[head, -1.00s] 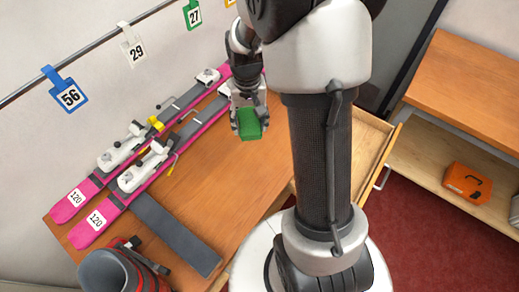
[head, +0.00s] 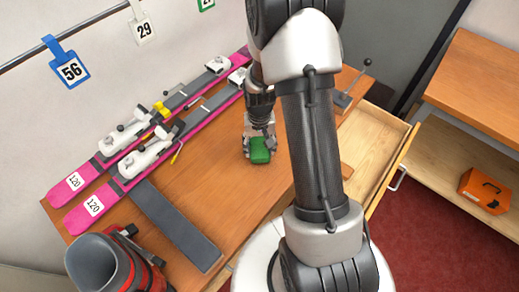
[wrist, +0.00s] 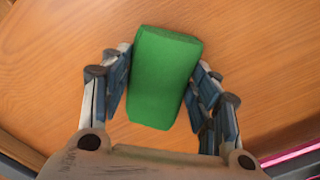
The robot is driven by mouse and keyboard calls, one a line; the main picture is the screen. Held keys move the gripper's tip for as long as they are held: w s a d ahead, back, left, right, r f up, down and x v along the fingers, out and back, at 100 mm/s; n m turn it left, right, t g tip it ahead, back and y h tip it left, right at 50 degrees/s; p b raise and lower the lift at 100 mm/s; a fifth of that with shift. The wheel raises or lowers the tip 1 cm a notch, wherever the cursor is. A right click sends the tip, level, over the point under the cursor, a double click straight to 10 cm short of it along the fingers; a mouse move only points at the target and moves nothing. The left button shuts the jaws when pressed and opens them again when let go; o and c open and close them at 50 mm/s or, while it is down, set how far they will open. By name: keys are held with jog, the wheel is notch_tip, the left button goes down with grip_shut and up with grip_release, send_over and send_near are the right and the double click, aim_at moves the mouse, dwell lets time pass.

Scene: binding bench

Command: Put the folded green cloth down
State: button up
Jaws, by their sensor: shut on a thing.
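The folded green cloth (head: 260,150) is a small green block over the wooden bench (head: 225,185), right of the pink skis. My gripper (head: 259,138) is shut on it and points down. In the wrist view the cloth (wrist: 164,78) sits between the two fingers of my gripper (wrist: 162,85), with bare wood behind it. I cannot tell whether the cloth touches the bench top.
Two pink skis (head: 120,180) with bindings lie left of the gripper. A dark grey strip (head: 175,228) and a red-and-grey boot (head: 105,265) are at the front left. An open drawer (head: 375,150) is at the right. Bare bench surrounds the cloth.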

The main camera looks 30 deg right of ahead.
jog(key=shift+f, duration=0.65)
jog(key=shift+f, duration=0.1)
jog(key=o, duration=1)
